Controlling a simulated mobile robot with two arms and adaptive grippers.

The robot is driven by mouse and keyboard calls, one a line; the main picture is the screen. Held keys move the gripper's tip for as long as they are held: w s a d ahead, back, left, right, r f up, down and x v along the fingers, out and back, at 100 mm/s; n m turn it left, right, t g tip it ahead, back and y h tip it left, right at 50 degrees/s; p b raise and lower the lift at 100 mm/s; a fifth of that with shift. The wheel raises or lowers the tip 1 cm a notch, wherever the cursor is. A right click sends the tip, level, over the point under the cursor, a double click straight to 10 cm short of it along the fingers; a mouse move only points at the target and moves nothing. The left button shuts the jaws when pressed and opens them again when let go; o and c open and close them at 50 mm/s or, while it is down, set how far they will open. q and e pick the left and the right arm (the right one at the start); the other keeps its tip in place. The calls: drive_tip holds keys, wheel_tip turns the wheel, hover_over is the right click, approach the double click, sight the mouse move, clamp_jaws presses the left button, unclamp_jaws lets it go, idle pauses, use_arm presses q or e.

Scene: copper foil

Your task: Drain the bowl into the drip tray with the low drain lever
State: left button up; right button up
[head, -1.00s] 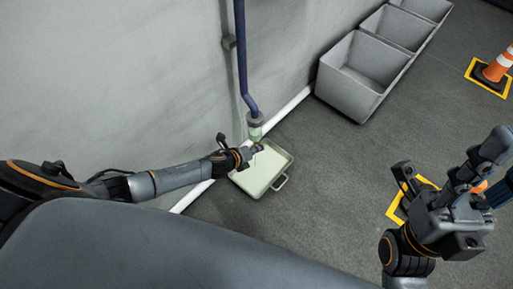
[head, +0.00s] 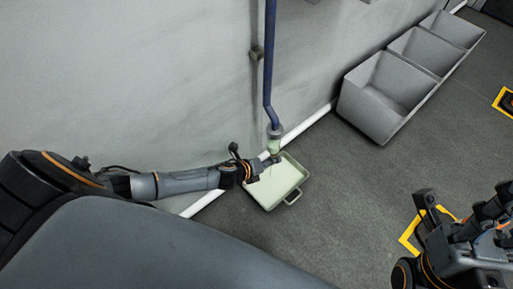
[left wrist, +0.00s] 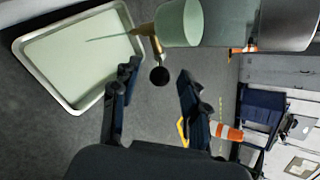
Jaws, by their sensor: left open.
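The pale green bowl (head: 274,144) is at the lower end of a dark blue pipe, by the wall; it also shows at the top of the left wrist view (left wrist: 180,22). A brass drain (left wrist: 146,29) leaves its base, with a lever ending in a black ball knob (left wrist: 159,75). A thin green streak (left wrist: 106,37) runs from the drain across the tray; I cannot tell whether it is liquid. The shallow green drip tray (head: 294,180) lies on the floor. My left gripper (left wrist: 157,72) is open, the knob appearing between its fingertips. My right gripper (head: 462,222) is low at right, partly cut off.
The blue pipe (head: 268,75) runs down in front of the grey wall (head: 150,80). Grey bins (head: 372,110) stand along the wall at upper right. An orange and white cone (left wrist: 226,131) shows in the left wrist view. The floor right of the tray is clear.

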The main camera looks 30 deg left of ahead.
use_arm(q)
drive_tip(key=v, duration=0.9)
drive_tip(key=shift+r, duration=0.1)
